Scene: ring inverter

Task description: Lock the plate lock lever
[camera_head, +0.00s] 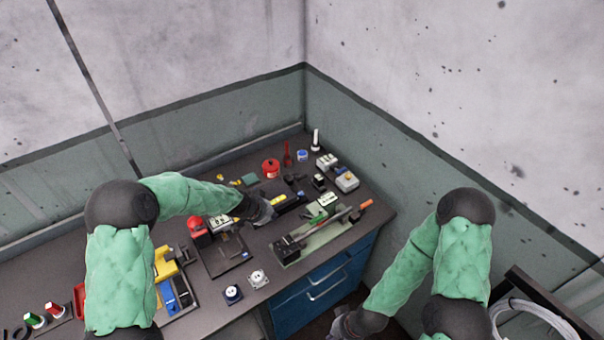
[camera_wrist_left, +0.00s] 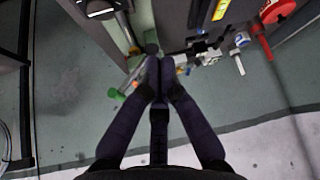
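A green plate fixture (camera_head: 318,240) lies near the table's front right edge, with a dark block (camera_head: 287,249) at its left end. A long dark bar with an orange end (camera_head: 366,204) lies along it. I cannot tell for sure which part is the plate lock lever. My left gripper (camera_head: 268,212) is just left of and behind this fixture, over the table. In the left wrist view its two fingers (camera_wrist_left: 160,78) meet at the tips, with nothing clearly held.
A red round part (camera_head: 271,168), a white-topped box (camera_head: 347,181) and small blocks stand behind the fixture. A dark tray (camera_head: 225,255) and white round sockets (camera_head: 258,279) lie to its left. Blue drawers (camera_head: 320,290) are below; walls close the back and right.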

